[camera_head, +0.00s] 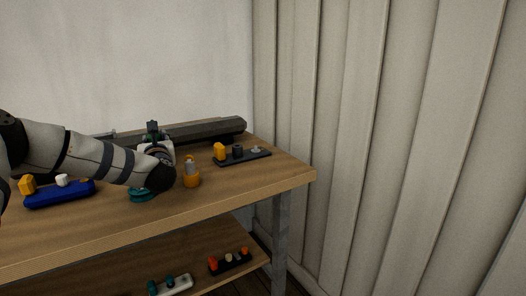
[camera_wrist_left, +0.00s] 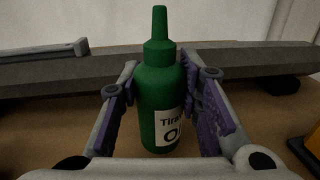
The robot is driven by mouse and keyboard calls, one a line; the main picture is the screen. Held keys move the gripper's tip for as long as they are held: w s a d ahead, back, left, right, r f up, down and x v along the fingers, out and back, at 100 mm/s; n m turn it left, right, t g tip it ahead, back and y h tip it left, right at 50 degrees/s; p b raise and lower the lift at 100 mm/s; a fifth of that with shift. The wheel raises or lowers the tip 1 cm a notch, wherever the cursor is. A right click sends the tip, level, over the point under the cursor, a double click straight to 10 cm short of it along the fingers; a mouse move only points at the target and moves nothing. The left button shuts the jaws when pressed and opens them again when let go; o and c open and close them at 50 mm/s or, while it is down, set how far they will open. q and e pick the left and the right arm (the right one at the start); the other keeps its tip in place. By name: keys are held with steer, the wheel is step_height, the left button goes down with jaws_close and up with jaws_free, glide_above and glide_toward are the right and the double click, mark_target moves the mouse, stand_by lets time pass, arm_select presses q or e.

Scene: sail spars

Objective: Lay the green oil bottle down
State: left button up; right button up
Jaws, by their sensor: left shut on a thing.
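The green oil bottle (camera_wrist_left: 160,95) stands upright between the purple-padded fingers of my left gripper (camera_wrist_left: 158,105) in the left wrist view. Its nozzle points up and its white label faces the camera. The fingers are shut on its body from both sides. In the head view my left gripper (camera_head: 157,148) is over the wooden workbench, and only a dark green upper part of the bottle (camera_head: 152,129) shows behind it. I cannot tell whether the base touches the bench. My right gripper is out of view.
A long dark spar (camera_head: 210,129) lies behind the bottle. An orange-and-grey item (camera_head: 191,175) stands close to the right. A black holder (camera_head: 245,157) lies farther right, a blue holder (camera_head: 60,195) left, and a teal round item (camera_head: 143,196) in front. The bench's front right is clear.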

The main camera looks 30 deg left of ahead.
arm_select(q)
steer(key=shift+f, duration=1)
steer(key=o, duration=1.3)
steer(key=shift+r, duration=0.1)
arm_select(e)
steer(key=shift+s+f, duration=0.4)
arm_select(q)
steer(key=v, duration=1.2)
steer(key=shift+r, duration=0.1)
